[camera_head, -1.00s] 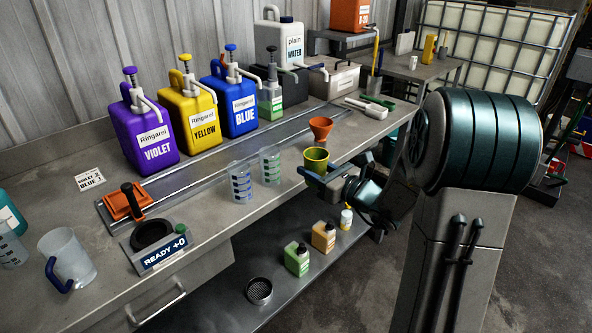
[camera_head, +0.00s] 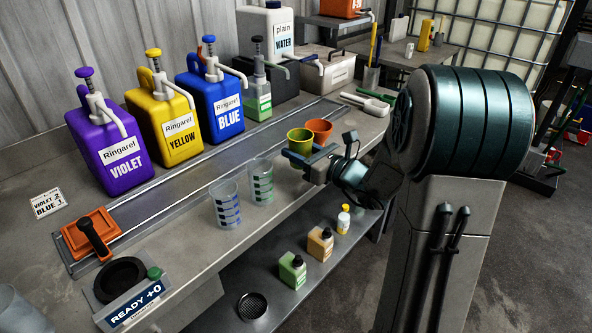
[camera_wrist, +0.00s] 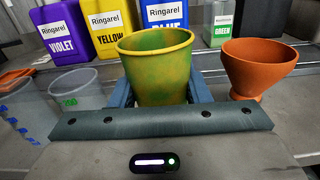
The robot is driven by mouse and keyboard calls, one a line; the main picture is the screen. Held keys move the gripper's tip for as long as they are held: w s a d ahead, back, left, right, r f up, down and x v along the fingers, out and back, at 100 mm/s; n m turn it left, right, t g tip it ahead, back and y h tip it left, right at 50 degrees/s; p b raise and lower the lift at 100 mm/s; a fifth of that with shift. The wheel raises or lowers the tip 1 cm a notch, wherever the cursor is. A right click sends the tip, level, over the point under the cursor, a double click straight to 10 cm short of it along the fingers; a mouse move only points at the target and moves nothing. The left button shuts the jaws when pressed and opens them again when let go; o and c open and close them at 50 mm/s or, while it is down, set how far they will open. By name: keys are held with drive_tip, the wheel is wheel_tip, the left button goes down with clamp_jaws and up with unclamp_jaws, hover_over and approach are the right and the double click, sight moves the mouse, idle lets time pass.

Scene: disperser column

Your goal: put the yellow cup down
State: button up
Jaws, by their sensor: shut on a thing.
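The yellow cup (camera_head: 299,140), with green smears, is upright between the fingers of my gripper (camera_head: 306,158). In the wrist view the yellow cup (camera_wrist: 157,68) stands between the blue fingers (camera_wrist: 160,93), which are shut on it. It is over the bench near its front edge, just left of the orange funnel-shaped cup (camera_head: 320,130). That orange cup also shows in the wrist view (camera_wrist: 258,68), a small gap to the right. The cup's base is hidden by my gripper, so I cannot tell whether it touches the bench.
Two clear graduated beakers (camera_head: 225,204) (camera_head: 260,182) stand left of the cup. Violet (camera_head: 106,150), yellow (camera_head: 168,125) and blue (camera_head: 215,105) pump jugs line the back behind a metal rail (camera_head: 190,182). A lower shelf (camera_head: 270,285) holds small bottles. Bare bench lies between beakers and gripper.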

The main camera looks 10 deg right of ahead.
drive_tip(key=shift+f, duration=2.8)
drive_tip(key=shift+f+b, duration=0.15)
drive_tip(key=shift+b, duration=0.25)
drive_tip(key=o, duration=1)
